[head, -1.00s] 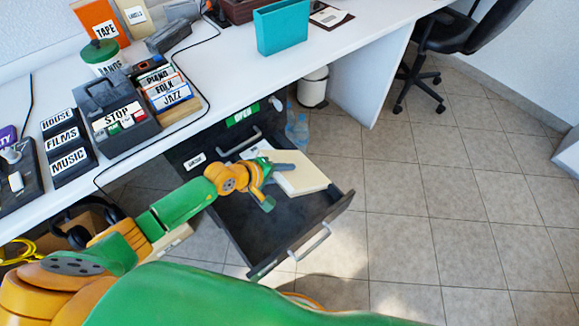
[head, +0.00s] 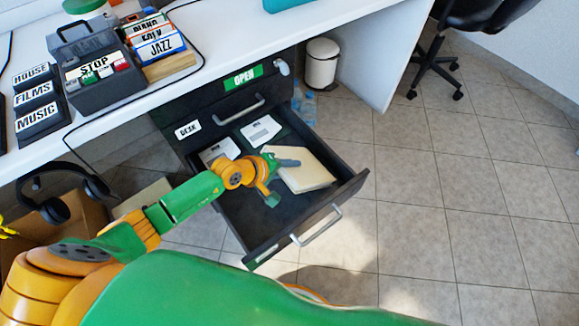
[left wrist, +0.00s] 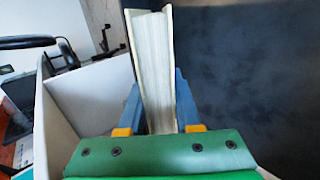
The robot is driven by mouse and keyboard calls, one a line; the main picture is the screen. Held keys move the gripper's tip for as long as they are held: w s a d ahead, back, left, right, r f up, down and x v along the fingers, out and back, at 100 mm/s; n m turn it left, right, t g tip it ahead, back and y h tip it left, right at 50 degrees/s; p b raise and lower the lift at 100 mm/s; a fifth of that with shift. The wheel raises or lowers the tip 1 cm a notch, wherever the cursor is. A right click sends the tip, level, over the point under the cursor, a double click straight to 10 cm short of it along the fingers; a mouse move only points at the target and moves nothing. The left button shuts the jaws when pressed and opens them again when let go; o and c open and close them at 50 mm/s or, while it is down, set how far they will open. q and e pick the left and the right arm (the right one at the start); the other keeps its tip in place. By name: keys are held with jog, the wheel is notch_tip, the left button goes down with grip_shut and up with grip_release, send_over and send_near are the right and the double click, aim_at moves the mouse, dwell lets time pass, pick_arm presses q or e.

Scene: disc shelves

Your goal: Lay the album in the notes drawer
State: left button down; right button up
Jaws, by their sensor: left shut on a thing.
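The album (head: 304,168) is a cream, book-like block. My left gripper (head: 276,178) is shut on it, and the album extends to the right of the fingers over the open drawer. In the left wrist view the album (left wrist: 150,50) stands edge-on between the two blue-grey fingers (left wrist: 157,110), its page edges showing. The open dark drawer (head: 240,228) lies below the gripper; two white labelled papers lie at its back. I cannot tell whether the album touches the drawer floor. My right gripper is not in view.
A closed drawer with a green OPEN label (head: 243,77) sits above the open one. The white desk (head: 215,50) carries a grey STOP box (head: 97,78) and card files. Headphones (head: 62,190) are at the left, a white bin (head: 321,64) behind.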

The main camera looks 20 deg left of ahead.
aim_at(279, 171)
pick_arm(q)
jog(key=shift+f, duration=0.4)
jog(key=shift+r, duration=0.1)
jog(key=c, duration=0.5)
grip_release()
jog(key=p+v, duration=0.3)
jog(key=v, duration=0.4)
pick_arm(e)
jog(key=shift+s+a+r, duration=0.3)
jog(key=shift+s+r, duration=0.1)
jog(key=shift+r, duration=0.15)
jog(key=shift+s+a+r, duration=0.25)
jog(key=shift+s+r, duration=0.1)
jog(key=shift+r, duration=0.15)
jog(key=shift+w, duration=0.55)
